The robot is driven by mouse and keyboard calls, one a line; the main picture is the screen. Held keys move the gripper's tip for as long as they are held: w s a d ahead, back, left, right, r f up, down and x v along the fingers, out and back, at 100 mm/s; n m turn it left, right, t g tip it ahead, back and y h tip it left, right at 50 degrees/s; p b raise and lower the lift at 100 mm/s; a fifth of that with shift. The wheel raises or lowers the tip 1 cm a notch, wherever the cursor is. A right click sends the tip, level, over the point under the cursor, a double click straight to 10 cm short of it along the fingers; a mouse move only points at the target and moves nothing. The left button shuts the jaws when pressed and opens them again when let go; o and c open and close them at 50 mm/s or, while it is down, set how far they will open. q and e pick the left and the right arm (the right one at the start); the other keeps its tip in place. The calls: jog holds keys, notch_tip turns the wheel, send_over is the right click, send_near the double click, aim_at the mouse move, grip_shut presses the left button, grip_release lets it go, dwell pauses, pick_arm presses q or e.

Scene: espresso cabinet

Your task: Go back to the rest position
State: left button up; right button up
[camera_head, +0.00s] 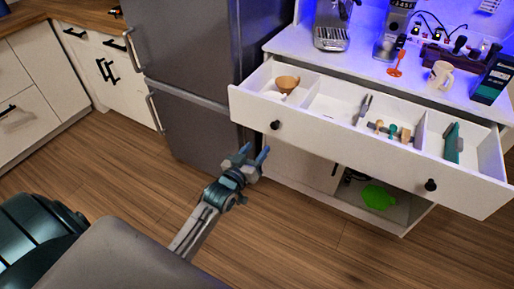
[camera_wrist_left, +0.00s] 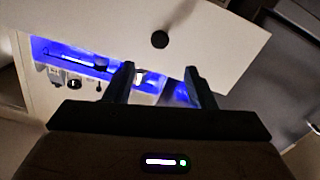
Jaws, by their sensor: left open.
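My left gripper (camera_head: 254,158) is in the lower middle of the head view, in front of the left end of the open white drawer (camera_head: 335,141). Its two blue-tipped fingers are apart and nothing shows between them. It looks apart from the drawer front. In the left wrist view the fingers (camera_wrist_left: 158,85) stand open, with the white drawer front and a dark round knob (camera_wrist_left: 159,39) beyond them. My right gripper is not in either view.
The drawer holds a wooden bowl (camera_head: 287,84) and small tools in compartments. A coffee machine (camera_head: 331,32) and a mug (camera_head: 440,75) stand on the counter above. A grey fridge (camera_head: 200,50) stands left. A green item (camera_head: 378,197) lies in the lower cabinet. Wooden floor (camera_head: 310,240) is clear in front.

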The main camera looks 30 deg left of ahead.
pick_arm(q)
jog(key=s+a+f+g, duration=0.1)
jog(key=s+f+g, duration=0.25)
jog(key=f, duration=0.75)
jog(key=s+a+f+m+g+y, duration=0.15)
jog(key=s+f, duration=0.35)
jog(key=f, duration=0.7)
jog(key=s+f+n+g, duration=0.1)
jog(key=s+f+g, duration=0.3)
jog(key=f, duration=0.7)
jog(key=s+f+g, duration=0.2)
jog(key=s+f, duration=0.5)
jog(key=s, duration=0.4)
jog(key=s+f+m+g, duration=0.1)
jog(key=s+f+g, duration=0.2)
jog(key=s+f, duration=0.4)
jog(key=s+f+m+g, duration=0.1)
jog(key=s+f, duration=0.5)
jog(key=s, duration=1.1)
jog(key=shift+s+a+f+g, duration=0.2)
jog(key=shift+f+g, duration=0.2)
jog(key=shift+g, duration=0.5)
jog(key=shift+w+d+m, duration=0.1)
jog(key=shift+m, duration=0.15)
